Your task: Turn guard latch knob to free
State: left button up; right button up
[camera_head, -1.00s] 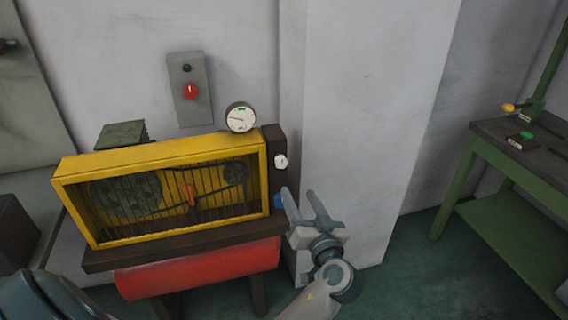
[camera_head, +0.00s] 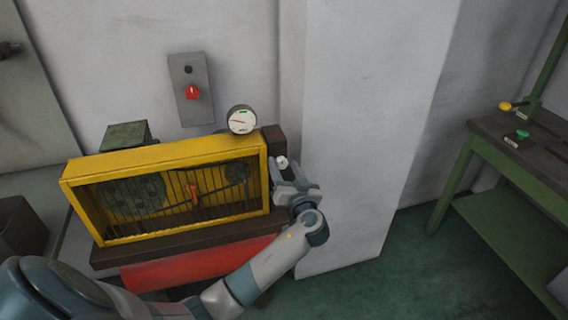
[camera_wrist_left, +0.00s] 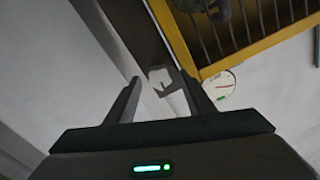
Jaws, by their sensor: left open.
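The small white knob (camera_head: 282,162) sits on the dark post (camera_head: 273,141) at the right end of the yellow barred guard (camera_head: 165,151). My left gripper (camera_head: 284,169) is open at the knob, with a finger to each side of it in the head view. In the left wrist view the white knob (camera_wrist_left: 160,77) shows between the two open fingertips (camera_wrist_left: 161,84). I cannot tell whether either finger touches it. The guard is down in front of the machine, and an orange part (camera_head: 194,194) shows at its bars. My right gripper is not in view.
A round gauge (camera_head: 241,120) stands just above the guard's top right. A grey wall box with a red knob (camera_head: 192,92) hangs behind. A pale pillar (camera_head: 360,130) stands close to the right of my gripper. A green bench (camera_head: 459,180) is far right.

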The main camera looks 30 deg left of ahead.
pick_arm(q)
jog(key=shift+w+a, duration=0.1)
jog(key=shift+a, duration=0.05)
jog(key=c, duration=1.1)
